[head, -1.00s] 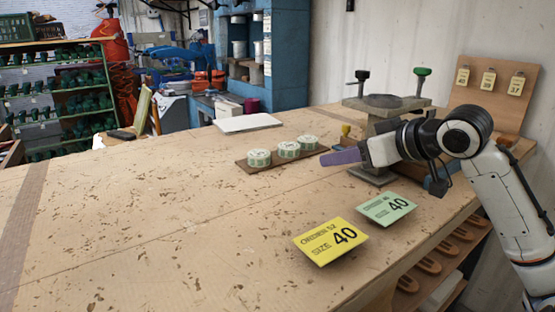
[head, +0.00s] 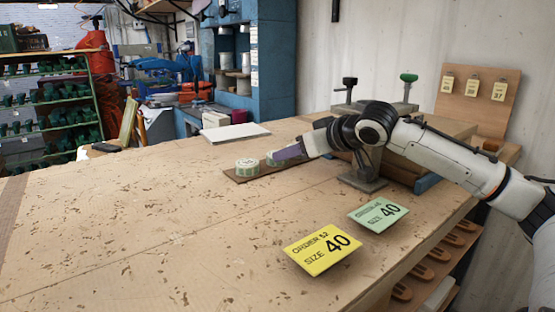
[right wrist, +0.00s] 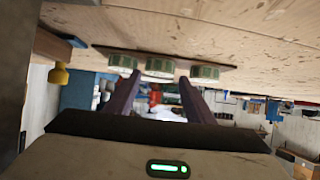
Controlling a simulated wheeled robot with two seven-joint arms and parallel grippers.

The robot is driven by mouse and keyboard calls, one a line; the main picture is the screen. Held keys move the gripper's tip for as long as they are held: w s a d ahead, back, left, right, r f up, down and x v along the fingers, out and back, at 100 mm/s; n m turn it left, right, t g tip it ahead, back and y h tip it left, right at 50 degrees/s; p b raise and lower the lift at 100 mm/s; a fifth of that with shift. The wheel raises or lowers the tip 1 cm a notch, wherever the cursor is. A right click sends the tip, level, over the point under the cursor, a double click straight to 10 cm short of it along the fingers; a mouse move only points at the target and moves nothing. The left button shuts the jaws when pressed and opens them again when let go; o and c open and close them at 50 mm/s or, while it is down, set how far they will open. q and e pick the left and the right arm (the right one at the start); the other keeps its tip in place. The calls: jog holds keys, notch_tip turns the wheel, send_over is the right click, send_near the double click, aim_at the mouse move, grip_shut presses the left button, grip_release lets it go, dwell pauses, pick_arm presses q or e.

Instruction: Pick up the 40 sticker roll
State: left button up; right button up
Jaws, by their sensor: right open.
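Sticker rolls, white-topped with green sides, stand on a brown board (head: 232,176). In the head view a left roll (head: 247,164) shows clearly and a second roll (head: 271,158) shows partly; my right gripper (head: 284,153) covers the far right of the board. In the right wrist view all three rolls show: one at left (right wrist: 121,62), a middle roll (right wrist: 159,68) and one at right (right wrist: 205,73). My right gripper's purple fingers (right wrist: 158,78) are open and empty, pointing toward the middle roll, one on each side of it. Numbers on the rolls are too small to read. My left gripper is out of view.
A yellow card (head: 322,250) reads order 52, size 40; a green card (head: 378,214) also reads 40. A metal stand (head: 362,182) is beside my right arm. A pegboard (head: 478,100) with tags stands behind. The left of the table is clear.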

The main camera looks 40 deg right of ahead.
jog(key=shift+b+x, duration=0.6)
jog(key=shift+x, duration=1.75)
jog(key=shift+w+d, duration=0.1)
jog(key=shift+w, duration=0.3)
jog(key=shift+c, duration=0.5)
jog(key=c, duration=0.6)
